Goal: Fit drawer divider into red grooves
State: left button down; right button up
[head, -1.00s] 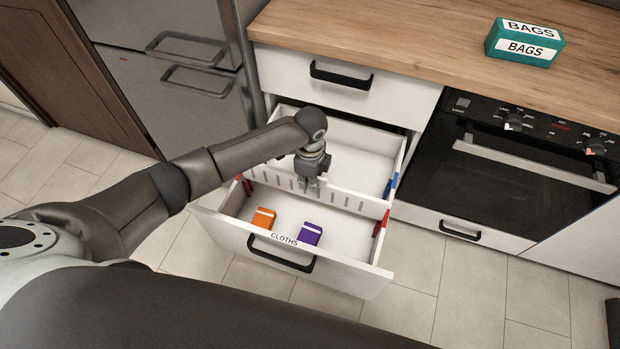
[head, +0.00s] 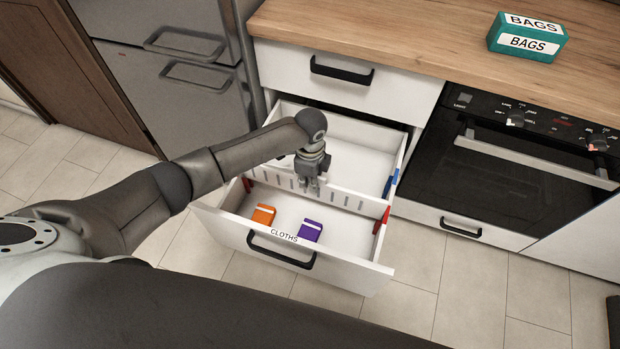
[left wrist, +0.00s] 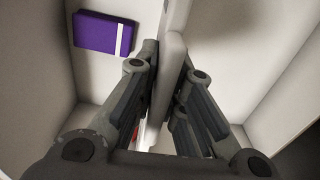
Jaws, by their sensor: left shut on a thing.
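The drawer divider (head: 347,197) is a white slotted panel spanning the open drawer (head: 340,272) from side to side. My left gripper (head: 312,188) points down and is shut on its top edge near the middle. In the left wrist view the fingers clasp the divider (left wrist: 176,45) from both sides. A red groove piece (head: 381,220) is on the right wall, close to the divider's right end. Another red groove piece (head: 248,185) is on the left wall by its left end. I cannot tell whether either end sits in its groove. My right gripper is out of view.
An orange box (head: 263,214) and a purple box (head: 311,230) lie in the drawer's front part. A blue groove piece (head: 391,184) is farther back on the right wall. A closed drawer (head: 340,82) is above. A teal BAGS box (head: 527,43) stands on the worktop (head: 430,35).

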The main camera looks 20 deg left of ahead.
aim_at(310, 195)
pick_arm(q)
jog(key=shift+f, duration=0.1)
jog(key=shift+f+b, duration=0.4)
jog(key=shift+f, duration=0.25)
jog(key=shift+f+b, duration=0.35)
jog(key=shift+f, duration=0.8)
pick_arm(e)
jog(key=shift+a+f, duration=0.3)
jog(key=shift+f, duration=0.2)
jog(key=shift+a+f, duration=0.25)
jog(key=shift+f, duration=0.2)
pick_arm(q)
jog(key=shift+b, duration=0.3)
jog(key=shift+f, duration=0.5)
jog(key=shift+f+b, duration=0.95)
jog(key=shift+f, duration=0.3)
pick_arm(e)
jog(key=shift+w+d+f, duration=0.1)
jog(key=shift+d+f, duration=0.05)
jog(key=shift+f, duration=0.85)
pick_arm(q)
jog(key=shift+f+b, duration=0.3)
jog(key=shift+f, duration=0.3)
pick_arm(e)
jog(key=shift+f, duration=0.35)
